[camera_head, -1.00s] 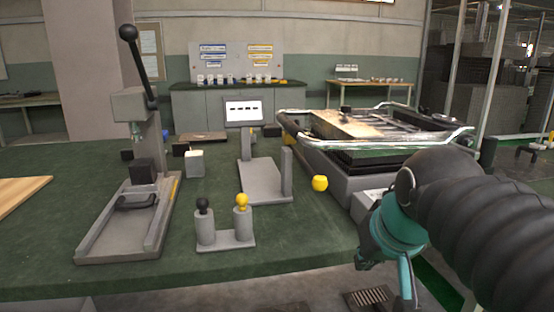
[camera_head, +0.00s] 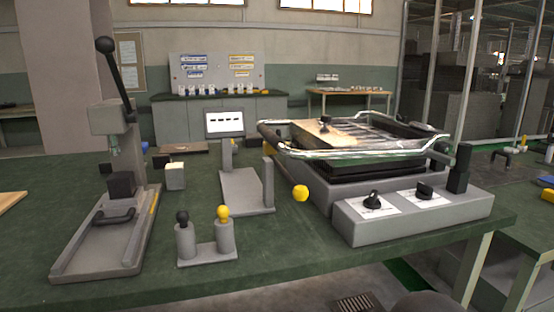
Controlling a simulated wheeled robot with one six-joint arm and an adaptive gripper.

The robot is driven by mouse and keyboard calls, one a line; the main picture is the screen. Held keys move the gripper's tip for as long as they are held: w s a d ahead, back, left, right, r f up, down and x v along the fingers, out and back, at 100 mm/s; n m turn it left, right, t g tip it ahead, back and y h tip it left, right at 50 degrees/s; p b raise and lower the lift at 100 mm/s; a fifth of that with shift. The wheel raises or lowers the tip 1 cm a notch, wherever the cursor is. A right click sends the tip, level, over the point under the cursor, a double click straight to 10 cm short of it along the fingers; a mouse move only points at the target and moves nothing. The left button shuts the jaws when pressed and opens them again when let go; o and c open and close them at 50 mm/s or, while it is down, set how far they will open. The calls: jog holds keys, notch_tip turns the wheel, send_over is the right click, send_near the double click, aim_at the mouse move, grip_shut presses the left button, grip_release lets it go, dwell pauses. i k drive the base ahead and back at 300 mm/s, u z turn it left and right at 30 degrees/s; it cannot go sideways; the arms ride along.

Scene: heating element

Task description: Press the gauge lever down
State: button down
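A grey gauge stand (camera_head: 247,192) with upright posts and a small white display (camera_head: 224,122) stands mid-table. A yellow ball knob (camera_head: 301,193) shows just right of its front post; it looks like the end of the gauge lever, pointing towards the camera. The lever's rod is not visible, so its angle is hard to tell. A grey press (camera_head: 112,190) at the left has a separate raised lever with a black knob (camera_head: 105,45). My gripper is out of view; only a dark rounded shape, likely part of my arm, shows at the bottom edge.
A grey control box (camera_head: 415,212) with two black knobs sits at the right, before a heating press (camera_head: 360,160) with metal rails. A small stand (camera_head: 207,256) holds one black-topped and one yellow-topped peg in front. Green table (camera_head: 300,255) is bare before the gauge.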

aim_at(300, 193)
jog(key=u, duration=0.8)
jog(key=k, duration=0.35)
jog(key=z, duration=0.95)
